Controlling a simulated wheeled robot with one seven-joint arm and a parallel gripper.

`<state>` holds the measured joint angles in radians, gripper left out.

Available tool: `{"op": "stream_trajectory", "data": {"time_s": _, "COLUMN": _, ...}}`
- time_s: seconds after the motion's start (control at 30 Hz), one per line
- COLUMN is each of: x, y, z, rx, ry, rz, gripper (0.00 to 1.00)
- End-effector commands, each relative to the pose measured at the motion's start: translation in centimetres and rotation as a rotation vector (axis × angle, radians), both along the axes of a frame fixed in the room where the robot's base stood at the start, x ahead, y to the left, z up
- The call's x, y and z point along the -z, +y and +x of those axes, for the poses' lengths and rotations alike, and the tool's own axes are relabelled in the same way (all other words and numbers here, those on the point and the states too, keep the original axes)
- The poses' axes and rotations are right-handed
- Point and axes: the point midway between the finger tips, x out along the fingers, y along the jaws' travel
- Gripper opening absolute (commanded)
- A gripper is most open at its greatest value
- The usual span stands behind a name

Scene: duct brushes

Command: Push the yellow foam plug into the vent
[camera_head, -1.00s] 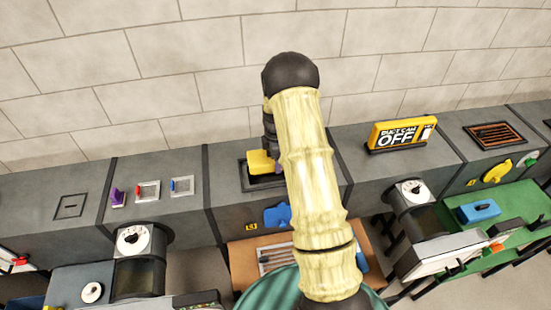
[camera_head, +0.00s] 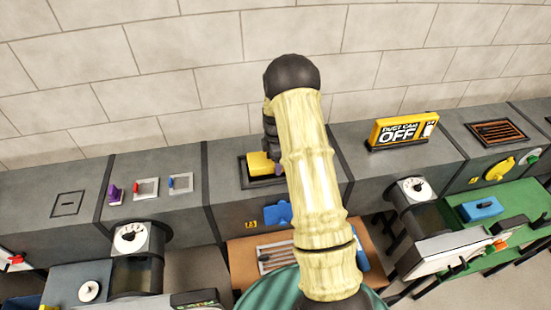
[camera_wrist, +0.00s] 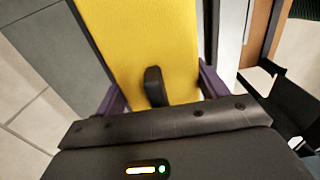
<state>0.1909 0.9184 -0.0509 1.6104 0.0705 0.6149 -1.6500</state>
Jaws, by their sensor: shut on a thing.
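The yellow foam plug (camera_head: 259,162) is at the dark-framed vent (camera_head: 243,178) in the top of the grey duct. It looks low over or partly in the opening; I cannot tell how deep it sits. My gripper (camera_head: 276,167) is shut on the plug, and my arm hides the right part of the vent. In the wrist view the plug (camera_wrist: 135,40) fills the upper middle, with a black tab on its face. The purple fingers of my gripper (camera_wrist: 155,95) show on both sides of it.
A yellow "OFF" sign (camera_head: 402,131) stands on the duct to the right. A blue piece (camera_head: 278,212) is on the duct's front face below the vent. A brown bench (camera_head: 242,255) with a slotted tray is in front. Small coloured levers (camera_head: 140,188) are on the left section.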

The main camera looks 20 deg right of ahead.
Motion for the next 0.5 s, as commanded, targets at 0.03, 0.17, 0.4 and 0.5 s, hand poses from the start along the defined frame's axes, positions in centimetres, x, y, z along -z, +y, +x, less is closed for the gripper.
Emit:
{"op": "stream_trajectory", "data": {"time_s": 0.03, "x": 0.4, "y": 0.0, "z": 0.0, "rx": 0.000, "ry": 0.000, "rz": 0.000, "gripper": 0.43}}
{"op": "stream_trajectory", "data": {"time_s": 0.17, "x": 1.1, "y": 0.0, "z": 0.0, "rx": -0.001, "ry": 0.000, "rz": 0.000, "gripper": 0.43}}
{"op": "stream_trajectory", "data": {"time_s": 0.4, "x": 2.2, "y": 0.0, "z": 0.0, "rx": 0.000, "ry": 0.000, "rz": 0.001, "gripper": 0.43}}
{"op": "stream_trajectory", "data": {"time_s": 0.5, "x": 2.8, "y": 0.0, "z": 0.0, "rx": 0.001, "ry": 0.001, "rz": 0.001, "gripper": 0.43}}
